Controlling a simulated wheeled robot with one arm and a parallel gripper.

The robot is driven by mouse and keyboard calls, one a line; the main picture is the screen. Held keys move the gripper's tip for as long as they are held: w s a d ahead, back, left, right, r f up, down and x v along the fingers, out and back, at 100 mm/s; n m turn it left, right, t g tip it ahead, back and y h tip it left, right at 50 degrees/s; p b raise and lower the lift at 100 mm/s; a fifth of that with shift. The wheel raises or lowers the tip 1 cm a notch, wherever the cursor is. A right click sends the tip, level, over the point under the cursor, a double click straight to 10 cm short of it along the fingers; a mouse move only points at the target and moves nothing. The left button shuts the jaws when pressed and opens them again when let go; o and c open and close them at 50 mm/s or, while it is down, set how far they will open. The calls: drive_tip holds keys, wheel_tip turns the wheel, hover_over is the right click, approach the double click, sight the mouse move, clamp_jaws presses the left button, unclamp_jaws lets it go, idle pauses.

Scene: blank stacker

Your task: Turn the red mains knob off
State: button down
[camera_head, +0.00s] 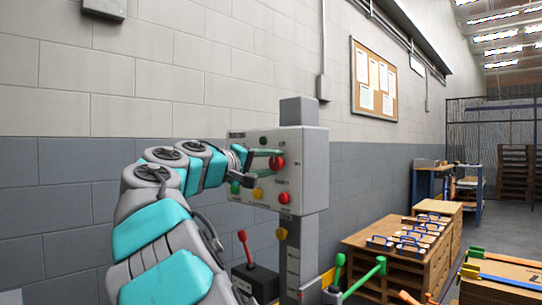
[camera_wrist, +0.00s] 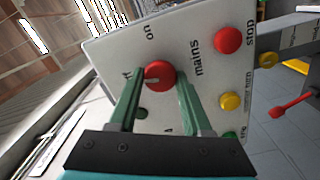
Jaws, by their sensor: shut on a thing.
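The red mains knob (camera_wrist: 160,75) is on the grey control panel (camera_wrist: 105,50), and it also shows in the head view (camera_head: 277,163). My gripper (camera_wrist: 160,90) is at the panel with its green fingers on either side of the knob, shut on it. The light bar on the knob points left in the wrist view. The "on" label is above the knob there. Another label left of the knob is partly hidden by a finger. In the head view my gripper (camera_head: 268,153) reaches the upper part of the panel from the left.
The red stop button (camera_wrist: 228,40), a yellow button (camera_wrist: 231,101) and a partly hidden green one share the panel. A red-handled lever (camera_head: 243,247) stands below. The wall is at the back.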

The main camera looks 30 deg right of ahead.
drive_tip(key=shift+n, duration=1.1)
drive_tip(key=shift+c, duration=1.7)
unclamp_jaws()
drive_tip(key=shift+a, duration=0.2)
drive_tip(key=v, duration=0.7)
drive_tip(key=shift+a+b, duration=0.25)
drive_tip(key=shift+b, duration=0.1)
